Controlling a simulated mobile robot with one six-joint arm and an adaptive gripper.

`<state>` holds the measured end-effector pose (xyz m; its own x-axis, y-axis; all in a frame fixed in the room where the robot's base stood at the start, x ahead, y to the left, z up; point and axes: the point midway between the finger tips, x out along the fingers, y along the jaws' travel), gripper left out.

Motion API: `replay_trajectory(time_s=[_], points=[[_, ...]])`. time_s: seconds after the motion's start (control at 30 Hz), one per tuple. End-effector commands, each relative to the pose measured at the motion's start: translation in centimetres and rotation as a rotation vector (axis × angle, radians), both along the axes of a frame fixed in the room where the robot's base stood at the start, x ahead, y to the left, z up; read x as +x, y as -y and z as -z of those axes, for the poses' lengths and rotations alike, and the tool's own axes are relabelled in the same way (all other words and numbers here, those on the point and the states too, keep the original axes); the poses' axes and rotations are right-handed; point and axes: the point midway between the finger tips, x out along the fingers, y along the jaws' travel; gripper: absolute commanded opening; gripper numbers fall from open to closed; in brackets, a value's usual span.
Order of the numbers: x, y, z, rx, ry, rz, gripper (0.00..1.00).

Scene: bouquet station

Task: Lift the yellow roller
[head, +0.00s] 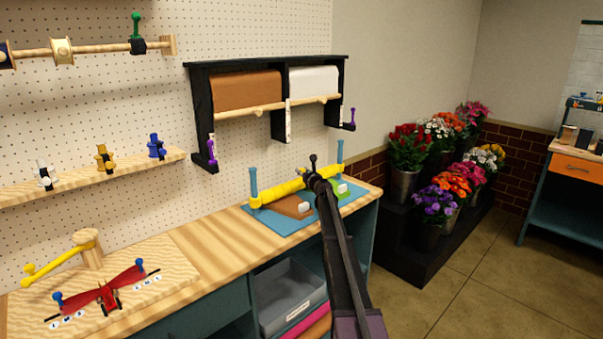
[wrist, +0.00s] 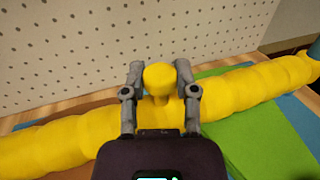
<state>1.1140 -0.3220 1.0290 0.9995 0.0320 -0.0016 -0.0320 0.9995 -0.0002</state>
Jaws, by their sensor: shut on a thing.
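The yellow roller (head: 275,193) lies across a blue mat (head: 268,222) on the wooden bench, between two blue posts. In the head view my gripper (head: 314,172) is at its right half and hides part of it. In the wrist view the roller (wrist: 60,142) runs across the picture, with a yellow knob (wrist: 159,78) standing up from its middle. My gripper (wrist: 161,78) has one finger on each side of this knob and is shut on it. Whether the roller is clear of what lies under it cannot be told.
A brown piece (head: 290,206) and a green piece (head: 343,191) lie beneath the roller. A black paper-roll rack (head: 270,66) hangs on the pegboard behind. A yellow lever (head: 52,262) and a red winged piece (head: 105,293) are at the bench's left. Flower buckets stand right.

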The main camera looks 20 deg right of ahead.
Motion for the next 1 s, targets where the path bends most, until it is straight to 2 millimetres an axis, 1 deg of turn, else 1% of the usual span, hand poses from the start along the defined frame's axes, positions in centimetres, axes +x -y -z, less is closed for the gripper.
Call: replay_trajectory(time_s=[0.03, 0.1, 1.0], points=[[0.2, 0.0, -1.0, 0.001, 0.001, 0.0, 0.0], [0.2, 0.0, -1.6, 0.001, 0.001, 0.0, 0.0], [0.3, 0.0, -9.3, 0.002, 0.002, -0.001, 0.0]])
